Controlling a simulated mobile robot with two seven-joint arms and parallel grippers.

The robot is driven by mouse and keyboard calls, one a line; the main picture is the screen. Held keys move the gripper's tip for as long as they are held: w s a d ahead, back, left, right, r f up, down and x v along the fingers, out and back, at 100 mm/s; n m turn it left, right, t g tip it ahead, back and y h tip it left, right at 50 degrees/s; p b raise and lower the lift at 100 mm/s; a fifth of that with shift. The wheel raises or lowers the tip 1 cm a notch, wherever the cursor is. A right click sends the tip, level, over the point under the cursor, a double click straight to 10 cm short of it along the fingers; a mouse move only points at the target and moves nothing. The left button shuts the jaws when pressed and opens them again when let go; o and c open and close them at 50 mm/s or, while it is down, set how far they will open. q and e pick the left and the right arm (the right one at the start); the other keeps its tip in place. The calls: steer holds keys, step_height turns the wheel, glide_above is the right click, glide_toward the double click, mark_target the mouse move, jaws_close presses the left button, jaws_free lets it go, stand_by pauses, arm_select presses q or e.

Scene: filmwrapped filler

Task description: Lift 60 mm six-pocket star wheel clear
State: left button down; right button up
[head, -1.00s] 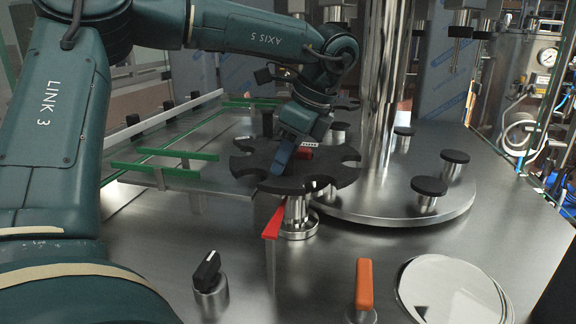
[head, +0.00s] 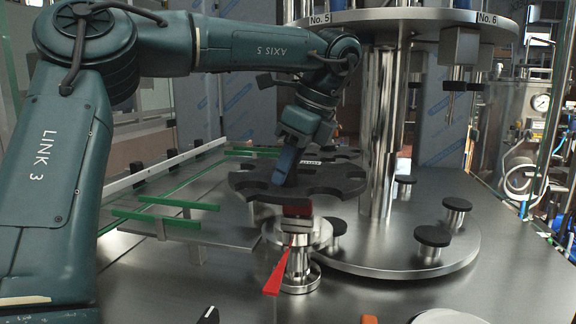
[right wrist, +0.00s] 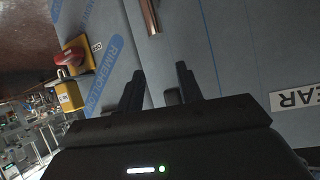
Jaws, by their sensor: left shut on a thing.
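The six-pocket star wheel (head: 325,181) is a thick black disc with rounded notches in its rim, roughly level in the head view. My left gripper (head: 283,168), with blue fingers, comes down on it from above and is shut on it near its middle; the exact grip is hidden. The wheel hangs above a steel post (head: 298,262), with a visible gap. A red block (head: 298,210) shows on the post under the wheel, and a red lever (head: 275,278) slants down in front. My right gripper (right wrist: 160,80) is open in the right wrist view, its black fingers apart.
The steel turntable (head: 400,262) with black-topped pedestals (head: 433,237) and a thick column (head: 380,130) stand close right of the wheel. Green guide rails (head: 165,218) lie left. An overhead carousel (head: 420,20) hangs above right. Blue-filmed panels (right wrist: 225,50) face my right gripper.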

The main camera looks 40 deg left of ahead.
arm_select(q)
steer(key=shift+f, duration=0.35)
steer(key=shift+f, duration=0.1)
steer(key=shift+f+b, duration=0.45)
